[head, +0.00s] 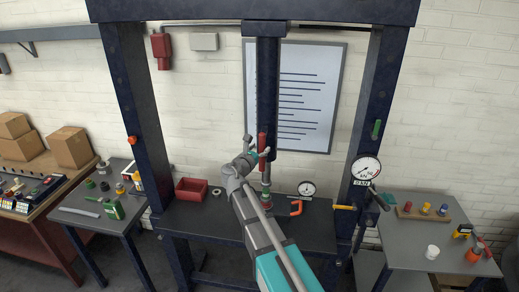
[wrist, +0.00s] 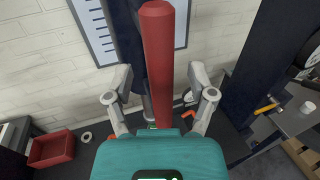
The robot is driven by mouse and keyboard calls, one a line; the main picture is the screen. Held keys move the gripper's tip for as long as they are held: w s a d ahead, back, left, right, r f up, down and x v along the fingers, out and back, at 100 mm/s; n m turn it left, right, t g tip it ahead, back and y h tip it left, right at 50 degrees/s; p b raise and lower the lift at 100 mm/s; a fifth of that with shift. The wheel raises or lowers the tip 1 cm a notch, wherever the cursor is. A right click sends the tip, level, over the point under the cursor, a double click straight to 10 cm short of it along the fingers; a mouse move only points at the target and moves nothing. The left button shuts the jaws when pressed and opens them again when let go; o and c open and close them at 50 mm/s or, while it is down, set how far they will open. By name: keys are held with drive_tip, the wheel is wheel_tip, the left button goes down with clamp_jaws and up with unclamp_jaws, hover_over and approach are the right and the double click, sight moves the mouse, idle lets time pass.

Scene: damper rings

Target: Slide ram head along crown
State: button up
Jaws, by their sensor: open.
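The dark blue crown (head: 180,12) spans the top of the press frame. The ram head (head: 264,28) sits on it near the middle, with a dark ram cylinder (head: 267,90) hanging below. A red upright handle (head: 262,143) shows at the cylinder's lower end; in the wrist view the red handle (wrist: 158,50) is large and close. My gripper (head: 256,149) is at this handle. In the wrist view my gripper (wrist: 160,78) is open, one finger on each side of the handle, with visible gaps. The handle's lower end is hidden behind my gripper body.
A red bin (head: 191,190), a small gauge (head: 306,188) and an orange clamp (head: 296,207) are on the press table. A larger dial gauge (head: 366,168) is on the right post (head: 378,90). Side tables stand left and right. A lined white board (head: 310,100) hangs behind.

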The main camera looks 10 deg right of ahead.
drive_tip(key=shift+v, duration=2.95)
drive_tip(key=s+d+f+m+g+y+b, duration=0.1)
drive_tip(key=s+d+f+m+g+b, duration=0.45)
drive_tip(key=f+m, duration=0.4)
drive_tip(key=s+d+f+m+g+y+b, duration=0.1)
drive_tip(key=s+d+f+m+g+b, duration=0.45)
drive_tip(key=f, duration=0.65)
drive_tip(key=s+a+f+m+g+y+b, duration=0.3)
drive_tip(key=s+f+m+y+b, duration=0.4)
drive_tip(key=s+f+m, duration=0.6)
wheel_tip(320, 180, down, 3)
drive_tip(key=shift+s+r+m+g+y+b, duration=0.1)
drive_tip(key=shift+s+m+g+y+b, duration=0.3)
drive_tip(key=shift+y, duration=0.4)
